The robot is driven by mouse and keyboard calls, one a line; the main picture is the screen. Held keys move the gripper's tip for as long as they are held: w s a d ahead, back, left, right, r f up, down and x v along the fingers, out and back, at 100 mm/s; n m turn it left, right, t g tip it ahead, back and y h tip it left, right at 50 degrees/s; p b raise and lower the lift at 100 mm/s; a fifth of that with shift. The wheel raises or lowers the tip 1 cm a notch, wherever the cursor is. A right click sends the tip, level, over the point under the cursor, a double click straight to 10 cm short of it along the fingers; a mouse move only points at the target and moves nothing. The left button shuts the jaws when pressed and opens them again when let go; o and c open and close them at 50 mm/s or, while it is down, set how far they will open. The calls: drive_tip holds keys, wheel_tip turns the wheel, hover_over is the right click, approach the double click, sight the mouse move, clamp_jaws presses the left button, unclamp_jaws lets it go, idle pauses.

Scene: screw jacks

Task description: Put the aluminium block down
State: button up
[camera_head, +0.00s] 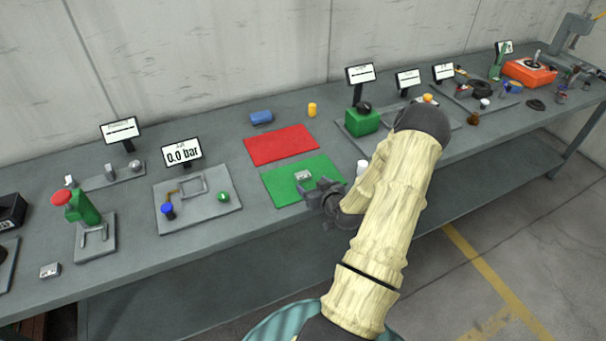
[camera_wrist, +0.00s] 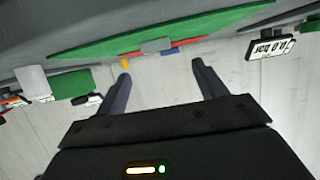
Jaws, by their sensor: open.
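The aluminium block (camera_head: 303,175) is a small silver-grey piece resting on the green mat (camera_head: 285,187), near the mat's middle. My gripper (camera_head: 321,188) is at the right front part of the mat, just beside the block. In the wrist view, the picture is upside down and my gripper's (camera_wrist: 160,80) two dark fingers stand apart with nothing between them. The block (camera_wrist: 156,46) shows there as a grey patch on the green mat (camera_wrist: 100,47), beyond the fingertips.
A red mat (camera_head: 281,145) lies behind the green one, with a blue cylinder (camera_head: 261,117) and a yellow cylinder (camera_head: 312,109) further back. A pressure panel (camera_head: 203,212) stands left; a green box (camera_head: 361,122) and white cylinder (camera_head: 362,168) are to the right.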

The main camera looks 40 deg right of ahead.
sight(304, 176)
drive_tip(key=shift+x, duration=1.2)
drive_tip(key=shift+w+d+f, duration=0.1)
drive_tip(key=shift+d, duration=0.05)
drive_tip(key=shift+f+p+x, duration=0.2)
drive_tip(key=shift+p+x, duration=1.1)
drive_tip(key=shift+x, duration=1.15)
drive_tip(key=shift+d, duration=0.15)
drive_tip(key=c, duration=1.2)
drive_tip(key=shift+r, duration=0.1)
drive_tip(key=shift+r+b, duration=1.25)
drive_tip(key=shift+r, duration=3.7)
